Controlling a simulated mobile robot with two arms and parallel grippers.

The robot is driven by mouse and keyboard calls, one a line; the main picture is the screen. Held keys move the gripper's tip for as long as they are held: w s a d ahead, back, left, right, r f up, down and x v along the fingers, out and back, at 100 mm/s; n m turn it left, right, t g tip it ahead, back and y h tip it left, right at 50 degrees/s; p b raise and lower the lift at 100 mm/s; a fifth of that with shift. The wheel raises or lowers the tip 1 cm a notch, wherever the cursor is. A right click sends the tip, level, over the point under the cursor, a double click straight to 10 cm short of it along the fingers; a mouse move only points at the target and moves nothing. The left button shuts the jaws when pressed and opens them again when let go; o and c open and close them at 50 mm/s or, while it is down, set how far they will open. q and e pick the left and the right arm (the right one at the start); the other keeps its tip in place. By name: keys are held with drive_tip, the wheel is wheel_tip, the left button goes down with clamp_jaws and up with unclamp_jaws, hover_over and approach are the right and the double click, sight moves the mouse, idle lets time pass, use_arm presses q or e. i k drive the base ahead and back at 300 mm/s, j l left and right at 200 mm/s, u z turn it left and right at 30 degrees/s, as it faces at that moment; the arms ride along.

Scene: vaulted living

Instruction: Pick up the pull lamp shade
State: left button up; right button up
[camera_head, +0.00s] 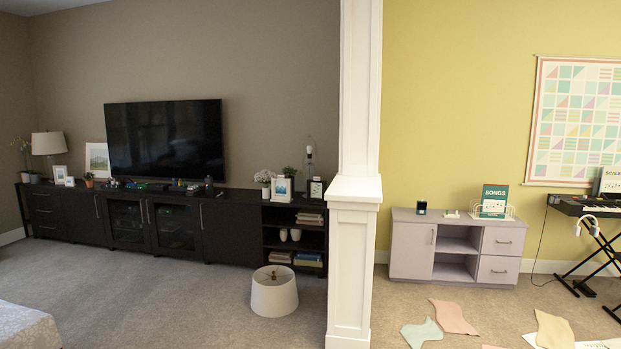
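A white lamp shade (274,293) stands on the carpet in front of the right end of the dark media cabinet. It is a tapered drum with an open top, and a small brownish fitting shows at its top opening. A lamp base with a bare bulb (309,153) stands on the cabinet top above it. A second lamp with its own white shade (48,143) stands at the cabinet's far left end. Neither of my grippers shows in the head view.
The dark media cabinet (221,226) carries a television (165,139). A white pillar (351,240) stands right of the shade. A lilac cabinet (412,246), a keyboard on a stand (590,207) and several coloured floor pieces (453,316) lie beyond. Carpet left of the shade is clear.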

sight(274, 294)
drive_tip(key=i+j+u, duration=0.25)
drive_tip(key=i, duration=0.2)
drive_tip(key=i+u, duration=0.3)
drive_tip(key=i, duration=2.25)
drive_tip(key=i+z, duration=0.15)
drive_tip(key=i, duration=0.35)
drive_tip(key=i+j+z, duration=0.2)
drive_tip(key=i, duration=0.35)
drive_tip(key=i+j+z, duration=0.15)
drive_tip(key=i, duration=0.35)
